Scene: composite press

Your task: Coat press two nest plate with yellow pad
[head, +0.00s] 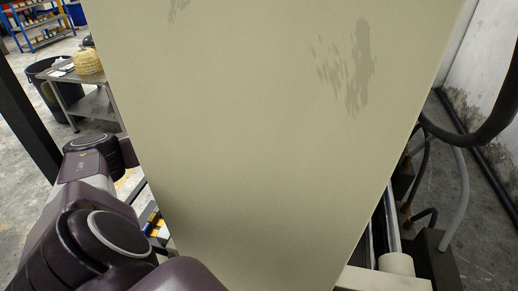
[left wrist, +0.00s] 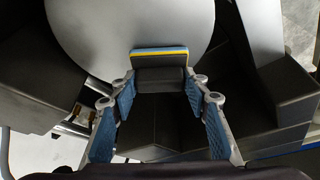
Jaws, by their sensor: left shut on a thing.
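In the left wrist view my left gripper (left wrist: 160,88) is shut on the dark grip block of a pad. The pad (left wrist: 160,51) has a thin yellow layer and a blue layer along its far edge. A smooth grey round plate (left wrist: 95,35), which looks like the nest plate, lies just beyond the pad. The pad overlaps its lower edge in the picture; I cannot tell whether they touch. In the head view a large beige panel hides the gripper, the pad and the plate. My right gripper is in neither view.
The beige panel (head: 270,130) fills the middle of the head view. Hoses (head: 480,130) and fittings are at its right. A metal table (head: 95,100) and a black bin (head: 48,85) stand at the back left. Dark blocky machine parts (left wrist: 270,75) flank the plate in the wrist view.

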